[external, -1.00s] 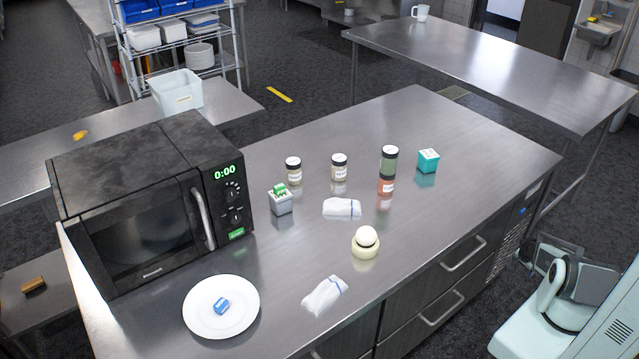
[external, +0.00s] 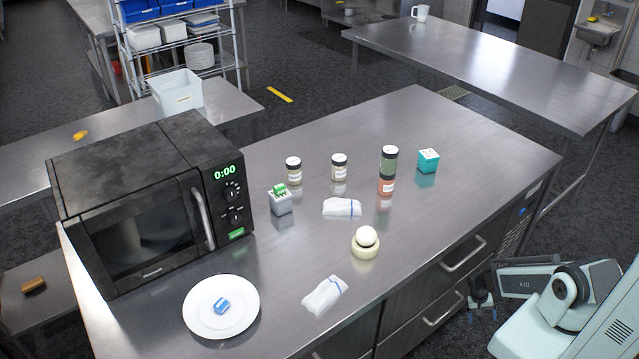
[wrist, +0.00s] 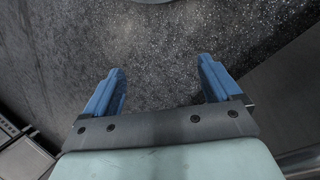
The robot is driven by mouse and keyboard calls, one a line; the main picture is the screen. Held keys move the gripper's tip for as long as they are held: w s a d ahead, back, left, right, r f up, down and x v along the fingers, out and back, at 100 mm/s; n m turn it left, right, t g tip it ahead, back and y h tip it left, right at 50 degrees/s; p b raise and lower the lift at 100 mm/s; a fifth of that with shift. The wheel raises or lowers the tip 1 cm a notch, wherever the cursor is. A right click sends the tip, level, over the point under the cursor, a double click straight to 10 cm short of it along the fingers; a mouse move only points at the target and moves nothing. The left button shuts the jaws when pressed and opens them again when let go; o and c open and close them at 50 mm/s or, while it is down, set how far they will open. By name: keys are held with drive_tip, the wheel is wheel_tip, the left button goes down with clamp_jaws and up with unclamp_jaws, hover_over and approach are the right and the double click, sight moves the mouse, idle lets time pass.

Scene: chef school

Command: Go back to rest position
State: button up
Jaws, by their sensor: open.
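My gripper (wrist: 160,78) shows in the wrist view with its two blue fingers spread apart and nothing between them. Dark speckled floor lies below it. In the external view my gripper (external: 481,303) hangs at the lower right, in front of the counter's drawers and below the countertop. It is small and dark there. My arm is folded beside the counter and touches none of the items on top.
The steel counter (external: 440,130) carries a microwave (external: 140,215), a white plate (external: 207,322) with a blue packet, several jars, two white bags, an egg on a round holder (external: 365,245) and small boxes. Drawer handles (external: 464,254) stick out near my arm.

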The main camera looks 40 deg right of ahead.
drive_tip(key=s+a+r+n, duration=0.1)
drive_tip(key=a+n, duration=0.2)
drive_tip(key=a, duration=0.2)
drive_tip(key=s+a+r+n+g, duration=0.1)
drive_tip(key=s+a+r+n, duration=0.1)
drive_tip(key=a, duration=0.4)
drive_tip(key=s+a+r+n+g+y, duration=0.1)
drive_tip(key=s+a+n, duration=0.1)
drive_tip(key=a, duration=0.3)
drive_tip(key=shift+s+a+r+n, duration=0.15)
drive_tip(key=shift+s+r+n, duration=0.15)
drive_tip(key=shift+n, duration=0.5)
